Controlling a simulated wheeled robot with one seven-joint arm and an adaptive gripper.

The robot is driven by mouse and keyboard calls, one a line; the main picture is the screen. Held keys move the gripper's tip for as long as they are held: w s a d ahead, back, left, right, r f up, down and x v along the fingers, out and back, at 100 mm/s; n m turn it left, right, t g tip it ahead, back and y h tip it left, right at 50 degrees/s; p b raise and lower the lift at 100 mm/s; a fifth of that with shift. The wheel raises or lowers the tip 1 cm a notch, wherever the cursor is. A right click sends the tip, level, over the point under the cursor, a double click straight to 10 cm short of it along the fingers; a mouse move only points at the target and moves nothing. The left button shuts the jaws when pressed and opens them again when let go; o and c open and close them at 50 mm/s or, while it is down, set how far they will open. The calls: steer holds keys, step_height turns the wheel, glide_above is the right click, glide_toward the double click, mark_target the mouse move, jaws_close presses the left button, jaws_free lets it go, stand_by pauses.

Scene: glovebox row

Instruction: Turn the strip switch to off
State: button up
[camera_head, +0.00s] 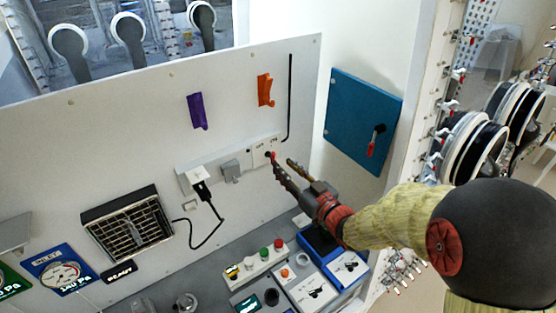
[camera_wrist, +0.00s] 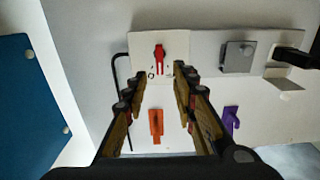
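The strip switch is a small red knob (camera_head: 271,154) at the right end of the white power strip (camera_head: 186,181) on the panel. In the wrist view the red knob (camera_wrist: 159,60) stands lengthwise up and down on a white plate, with small dark marks beside its lower end. The marks are too small to read surely. My gripper (camera_head: 281,162) is open with its fingertips near the switch. In the wrist view my gripper (camera_wrist: 159,72) has one finger on each side of the knob, with gaps; contact cannot be told.
Orange (camera_head: 265,90) and purple (camera_head: 196,110) hooks are above. A blue door (camera_head: 357,115) is at right. Button boxes (camera_head: 257,263) stand on the bench below.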

mark_target(275, 158)
steer(key=shift+x, duration=2.3)
jaws_close()
